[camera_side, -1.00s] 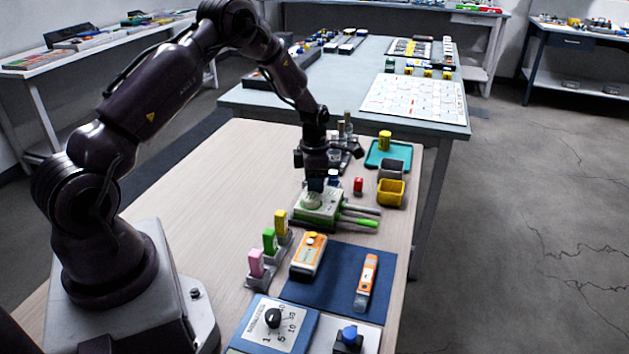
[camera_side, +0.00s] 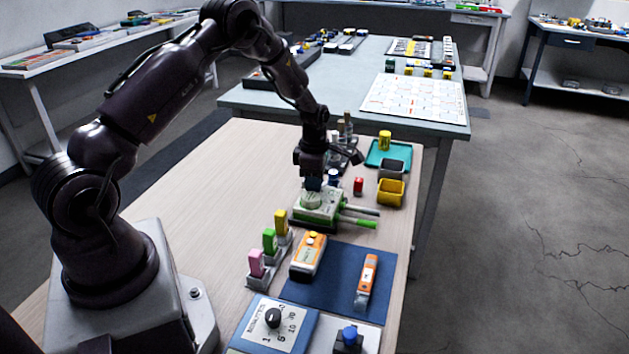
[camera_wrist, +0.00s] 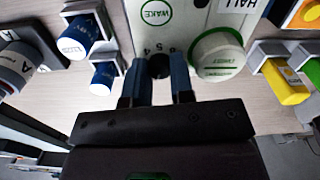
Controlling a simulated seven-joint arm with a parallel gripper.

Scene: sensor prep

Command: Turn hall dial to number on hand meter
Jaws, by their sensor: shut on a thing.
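The white and green hall box (camera_side: 318,207) stands on the wooden table in the side view. In the wrist view, the box (camera_wrist: 203,20) has a black dial (camera_wrist: 158,66) with the numbers 5 and 4 beside it. My gripper (camera_wrist: 160,80) has its two blue fingers shut on this dial, one on each side. The fingers hide part of the dial and its scale, so its setting is unclear. An orange and white handheld device (camera_side: 308,258), perhaps the hand meter, lies near the blue mat; I cannot read a number on it.
A slim orange tool (camera_side: 366,282) lies on the blue mat (camera_side: 330,285). Pink, green and yellow pieces stand in holders left of it. A panel with another black knob (camera_side: 272,318) is at the front. A yellow bin (camera_side: 391,192) and a red piece (camera_side: 358,186) are right of the box.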

